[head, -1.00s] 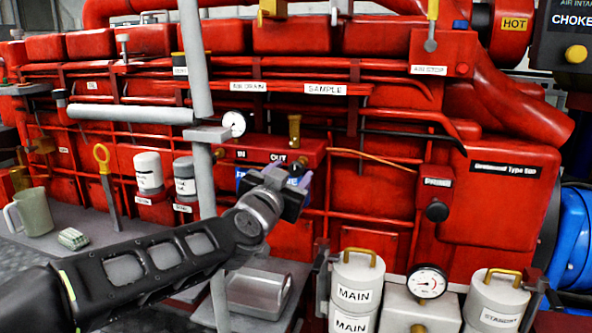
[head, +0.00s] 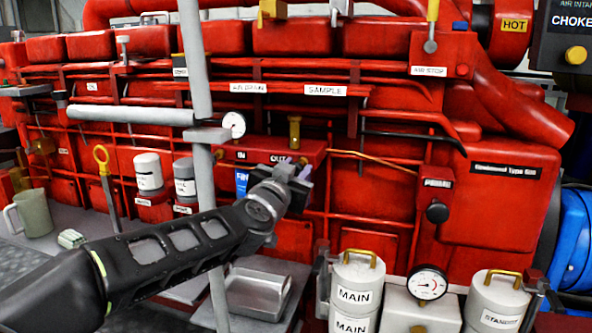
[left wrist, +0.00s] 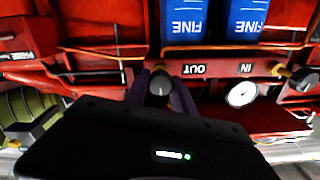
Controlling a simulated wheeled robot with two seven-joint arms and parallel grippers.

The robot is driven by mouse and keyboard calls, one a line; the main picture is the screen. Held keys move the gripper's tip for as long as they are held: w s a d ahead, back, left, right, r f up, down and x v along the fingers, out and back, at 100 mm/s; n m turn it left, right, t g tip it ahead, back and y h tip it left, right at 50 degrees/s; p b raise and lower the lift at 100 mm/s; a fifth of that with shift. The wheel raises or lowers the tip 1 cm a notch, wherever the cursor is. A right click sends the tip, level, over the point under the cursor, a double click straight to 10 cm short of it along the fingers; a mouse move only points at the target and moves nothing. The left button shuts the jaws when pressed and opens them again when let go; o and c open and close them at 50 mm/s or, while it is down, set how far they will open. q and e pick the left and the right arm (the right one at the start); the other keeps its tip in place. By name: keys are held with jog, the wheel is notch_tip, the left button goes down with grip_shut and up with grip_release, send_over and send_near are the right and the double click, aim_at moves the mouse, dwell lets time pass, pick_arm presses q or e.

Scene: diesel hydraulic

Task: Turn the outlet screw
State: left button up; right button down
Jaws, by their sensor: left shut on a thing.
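The outlet screw (left wrist: 160,82) is a round grey knob beside the upside-down OUT label (left wrist: 194,70) in the left wrist view. My left gripper (left wrist: 161,92) has its purple fingers on either side of the knob and is shut on it. In the head view my left gripper (head: 297,168) is at the right end of the red filter block (head: 290,147), just below the OUT label (head: 279,158); it hides most of the screw there. My right gripper is not in view.
A similar screw (left wrist: 300,77) is by the IN label in the left wrist view. Blue FINE filters (left wrist: 189,20) hang from the block. A grey vertical pole (head: 206,215) stands close left of my left gripper. A brass fitting (head: 294,131) rises from the block.

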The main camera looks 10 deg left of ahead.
pick_arm(q)
grip_shut()
jog(key=shift+n, duration=0.6)
jog(key=n, duration=0.2)
jog(key=shift+n, duration=0.3)
jog(key=n, duration=0.3)
jog(key=shift+a+n, duration=0.1)
jog(key=shift+n, duration=0.3)
jog(key=n+b, duration=0.1)
jog(key=n, duration=0.2)
jog(key=shift+f, duration=0.1)
jog(key=n+b, duration=0.1)
jog(key=n, duration=0.5)
jog(key=shift+f+n+b, duration=0.1)
jog(key=shift+n+b, duration=0.3)
jog(key=n+b, duration=0.1)
jog(key=n, duration=0.3)
jog(key=shift+a, duration=0.1)
jog(key=shift+n+b, duration=0.45)
jog(key=shift+n, duration=0.85)
